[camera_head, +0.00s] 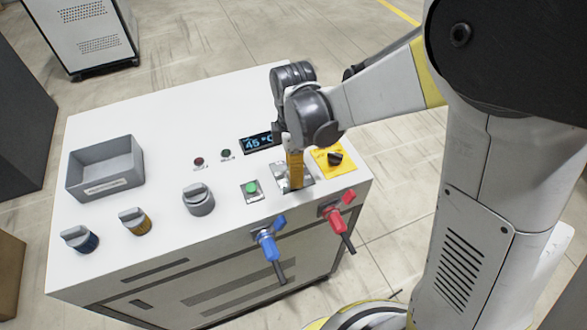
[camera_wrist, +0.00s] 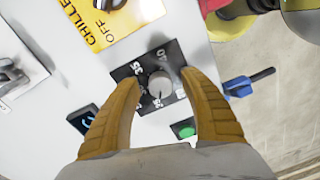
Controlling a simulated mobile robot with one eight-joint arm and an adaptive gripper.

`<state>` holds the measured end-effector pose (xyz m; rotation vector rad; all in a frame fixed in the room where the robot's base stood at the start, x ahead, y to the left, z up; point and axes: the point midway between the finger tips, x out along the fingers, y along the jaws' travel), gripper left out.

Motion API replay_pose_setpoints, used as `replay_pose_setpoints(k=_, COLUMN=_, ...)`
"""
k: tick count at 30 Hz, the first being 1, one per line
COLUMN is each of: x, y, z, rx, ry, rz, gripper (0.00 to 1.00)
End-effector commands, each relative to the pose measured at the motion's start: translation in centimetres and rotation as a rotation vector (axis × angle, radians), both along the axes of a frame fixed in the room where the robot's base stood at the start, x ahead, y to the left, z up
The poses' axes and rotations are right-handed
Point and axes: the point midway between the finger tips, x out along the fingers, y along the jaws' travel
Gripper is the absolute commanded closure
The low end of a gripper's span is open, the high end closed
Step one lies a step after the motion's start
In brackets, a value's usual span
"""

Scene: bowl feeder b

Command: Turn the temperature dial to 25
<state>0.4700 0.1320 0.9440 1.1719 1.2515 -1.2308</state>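The temperature dial (camera_wrist: 160,85) is a small round grey knob on a dark square plate with white numbers, in the middle of the wrist view. In the head view its plate (camera_head: 279,176) is partly covered by my fingers. My gripper (camera_wrist: 161,80) has two orange fingers standing one on each side of the knob, apart, with a gap to it. In the head view my gripper (camera_head: 295,183) points down over the dial. A display (camera_head: 259,142) beside it reads 45 °C. I cannot tell which number the knob points at.
A yellow chiller plate (camera_head: 333,161) with a black switch is right of the dial. A green button (camera_head: 251,187) is left of it. Blue (camera_head: 268,244) and red (camera_head: 335,215) valves project from the front. Several knobs and a grey bin (camera_head: 105,183) are farther left.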

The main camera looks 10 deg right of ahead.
Motion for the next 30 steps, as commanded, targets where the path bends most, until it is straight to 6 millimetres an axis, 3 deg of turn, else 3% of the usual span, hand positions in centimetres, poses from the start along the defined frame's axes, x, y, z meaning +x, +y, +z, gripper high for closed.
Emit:
replay_pose_setpoints(k=11, x=0.1, y=0.0, z=0.8, rx=0.001, ry=0.0, rz=0.0, gripper=0.49)
replay_pose_setpoints(k=24, x=0.4, y=0.0, z=9.7, rx=0.001, ry=0.0, rz=-0.001, gripper=0.49)
replay_pose_setpoints(k=30, x=0.6, y=0.0, z=11.8, rx=0.001, ry=0.0, rz=-0.001, gripper=0.49)
